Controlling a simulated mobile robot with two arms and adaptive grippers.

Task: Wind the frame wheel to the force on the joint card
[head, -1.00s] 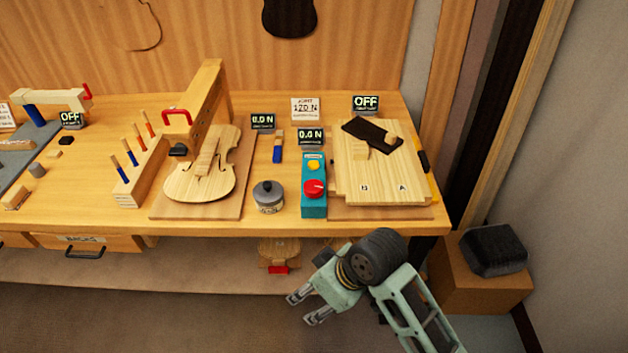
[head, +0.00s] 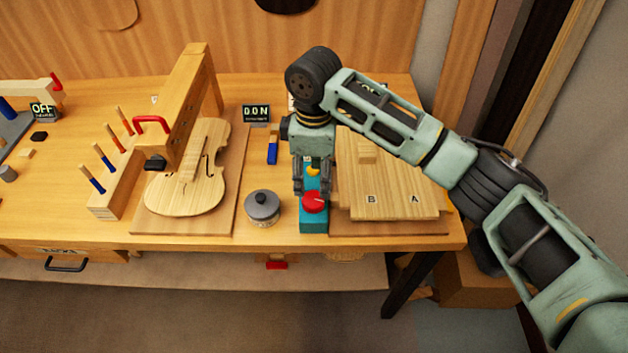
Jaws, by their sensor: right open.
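The wooden frame (head: 190,112) stands over a violin body (head: 185,192) on a board, left of centre. A red handle (head: 151,120), which may be the frame wheel, is on its left side above a dark pad (head: 155,163). A display (head: 256,114) behind the violin reads 0.0 N. My right arm hides nearly all of the joint card. My right gripper (head: 312,192) is open, pointing down over a teal box (head: 313,226) with a red knob (head: 314,203). I cannot tell whether it touches the knob. My left gripper is not in view.
A lidded grey pot (head: 263,206) stands between the violin board and the teal box. A pale wooden panel (head: 390,205) marked B and A lies right of the box, under my arm. A rack (head: 120,190) of red and blue handled tools stands left of the violin.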

